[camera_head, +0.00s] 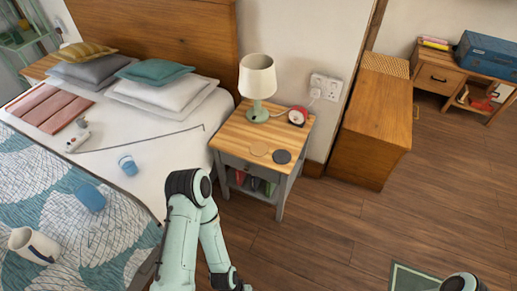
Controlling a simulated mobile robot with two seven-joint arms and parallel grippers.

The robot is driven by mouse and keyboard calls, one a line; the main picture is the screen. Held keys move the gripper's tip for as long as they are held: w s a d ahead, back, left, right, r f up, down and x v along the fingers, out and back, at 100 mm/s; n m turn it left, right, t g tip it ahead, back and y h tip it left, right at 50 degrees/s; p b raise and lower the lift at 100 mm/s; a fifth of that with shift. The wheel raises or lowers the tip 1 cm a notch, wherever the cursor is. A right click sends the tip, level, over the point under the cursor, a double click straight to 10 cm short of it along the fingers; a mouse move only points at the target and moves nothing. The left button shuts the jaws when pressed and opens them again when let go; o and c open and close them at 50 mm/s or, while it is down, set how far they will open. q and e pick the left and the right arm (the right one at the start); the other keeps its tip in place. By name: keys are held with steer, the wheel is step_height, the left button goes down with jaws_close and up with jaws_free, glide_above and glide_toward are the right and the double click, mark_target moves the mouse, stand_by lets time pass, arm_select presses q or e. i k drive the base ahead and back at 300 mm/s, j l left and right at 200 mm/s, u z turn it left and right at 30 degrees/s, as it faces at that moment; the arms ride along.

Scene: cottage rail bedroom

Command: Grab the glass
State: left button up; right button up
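No clear drinking glass can be picked out with certainty. A small blue cup-like vessel (128,166) stands on the bed (170,150), and it may be the glass. A blue rounded object (90,198) and a white mug-like vessel (34,245) lie nearer on the patterned blanket. My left arm rises at the bottom centre, bends at its elbow and runs back down out of the picture. Only a small part of my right arm shows at the bottom right. Neither gripper's fingers are in view.
A white device (77,141) with a dark cord lies on the bed. A wooden cabinet (374,130) stands farther right. The floor (340,235) between is largely clear.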

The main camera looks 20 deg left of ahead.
mark_target(126, 162)
steer(key=u, duration=2.25)
